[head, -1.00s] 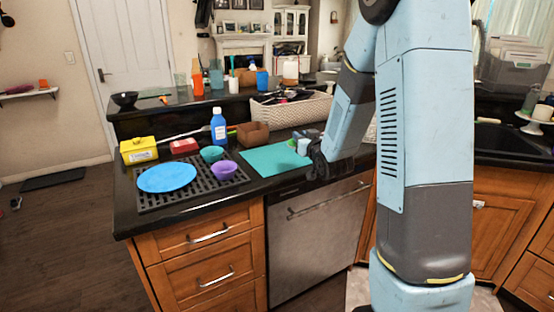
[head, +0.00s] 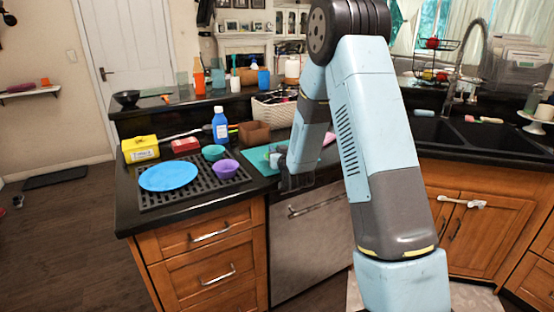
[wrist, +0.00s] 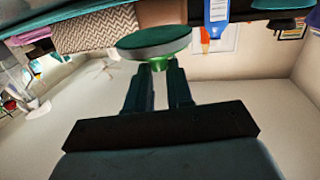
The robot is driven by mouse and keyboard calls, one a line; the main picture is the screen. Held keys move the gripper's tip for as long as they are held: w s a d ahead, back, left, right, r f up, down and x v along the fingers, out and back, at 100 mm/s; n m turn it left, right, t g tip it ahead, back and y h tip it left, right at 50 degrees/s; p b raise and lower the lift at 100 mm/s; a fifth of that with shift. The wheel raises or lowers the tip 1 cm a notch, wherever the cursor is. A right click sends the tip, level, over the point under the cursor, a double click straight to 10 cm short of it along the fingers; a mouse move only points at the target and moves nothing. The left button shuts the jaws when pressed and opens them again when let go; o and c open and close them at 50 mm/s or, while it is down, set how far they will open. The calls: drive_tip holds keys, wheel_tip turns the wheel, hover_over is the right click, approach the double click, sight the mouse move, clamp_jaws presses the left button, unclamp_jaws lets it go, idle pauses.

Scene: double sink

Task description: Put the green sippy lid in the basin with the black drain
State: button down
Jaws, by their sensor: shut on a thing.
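In the wrist view, the green sippy lid (wrist: 155,43) is a wide round disc with a grey-green rim and a bright green part below. My gripper (wrist: 157,70) is shut on that lower part and holds the lid at its fingertips. In the head view, my dark wrist is low by the front counter edge, right of the teal mat, and the lid cannot be made out clearly. The double sink shows at the right, with a left basin (head: 434,132) and a right basin (head: 500,137). Both drains are hidden, so I cannot tell which is black.
A teal mat (head: 255,157), blue plate (head: 168,177), purple bowl (head: 225,168), blue bottle (head: 220,125) and yellow box (head: 140,149) are on the left counter. A woven basket (head: 276,111) stands behind. A tall faucet (head: 458,75) rises behind the sink.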

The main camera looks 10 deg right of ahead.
wheel_tip(320, 180, down, 3)
drive_tip(key=shift+w+a+f, duration=0.1)
drive_tip(key=shift+f, duration=0.05)
drive_tip(key=c, duration=1)
unclamp_jaws()
